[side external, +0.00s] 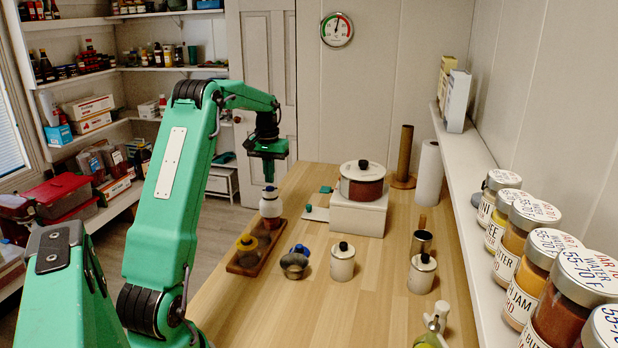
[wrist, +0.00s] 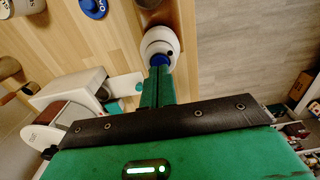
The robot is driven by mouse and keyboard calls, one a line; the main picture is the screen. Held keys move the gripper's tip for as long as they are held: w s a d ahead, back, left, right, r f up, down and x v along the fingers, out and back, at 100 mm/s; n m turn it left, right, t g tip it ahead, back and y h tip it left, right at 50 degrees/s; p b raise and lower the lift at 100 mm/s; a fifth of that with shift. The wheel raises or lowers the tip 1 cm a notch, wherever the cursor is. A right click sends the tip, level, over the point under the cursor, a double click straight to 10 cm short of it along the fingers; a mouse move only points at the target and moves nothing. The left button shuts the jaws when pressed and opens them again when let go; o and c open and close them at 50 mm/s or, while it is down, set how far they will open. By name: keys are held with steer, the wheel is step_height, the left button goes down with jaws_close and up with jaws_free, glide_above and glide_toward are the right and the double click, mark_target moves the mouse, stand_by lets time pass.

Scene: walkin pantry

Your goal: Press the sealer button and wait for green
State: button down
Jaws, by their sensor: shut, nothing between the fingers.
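My gripper (side external: 268,178) is shut and empty, pointing down just above a white jar (side external: 270,208) with a blue top. In the wrist view its closed fingers (wrist: 160,68) overlap the jar's blue top (wrist: 158,60); I cannot tell whether they touch. No part is clearly marked as the sealer or its button. A white box (side external: 357,218) bears a red-brown pot (side external: 361,188) with a white lid and dark knob. Beside the box lies a small pale plate (side external: 317,214) with teal pieces (side external: 326,189) near it. I see no clearly lit green lamp on these things.
A dark wooden rack (side external: 237,268) holds the white jar and a yellow-topped jar (side external: 247,250). A blue-topped pot (side external: 295,263) and white canisters (side external: 342,262) stand nearby. Labelled jars line the right shelf (side external: 470,190).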

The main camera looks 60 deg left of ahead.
steer(key=shift+f, duration=0.5)
steer(key=shift+f, duration=0.35)
steer(key=shift+f, duration=0.15)
stand_by(0.3)
stand_by(0.4)
steer(key=shift+r, duration=1.7)
steer(key=shift+d, duration=0.1)
